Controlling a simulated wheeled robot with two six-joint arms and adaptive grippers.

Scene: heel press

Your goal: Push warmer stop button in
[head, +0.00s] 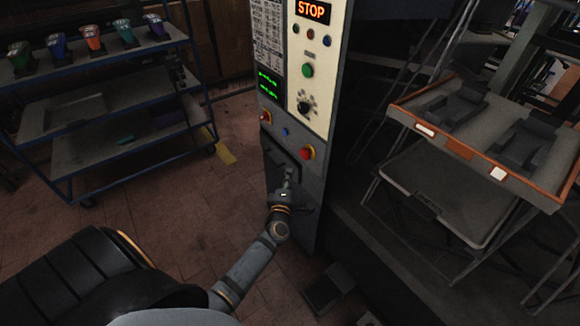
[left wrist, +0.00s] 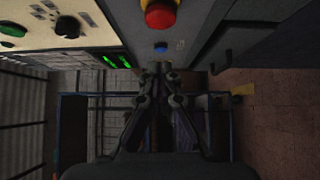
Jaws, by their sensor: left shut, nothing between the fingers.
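Two red buttons sit on the grey lower panel of the machine in the head view: a right red button (head: 307,152) on a yellow base and a left red button (head: 266,117). I cannot read which is the warmer stop button. A red button on a yellow ring also shows at the top of the left wrist view (left wrist: 160,13). A small blue button (head: 285,132) lies between the red ones and shows near the fingertips in the wrist view (left wrist: 161,48). My left gripper (head: 289,174) is shut and empty, in front of the panel below the buttons. My right gripper is out of view.
The cream panel (head: 318,70) above carries a green button (head: 308,70), a black knob (head: 304,106) and a lit STOP sign (head: 313,10). A blue-framed shelf cart (head: 120,150) stands left. A rack with an orange-edged tray (head: 450,145) stands right.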

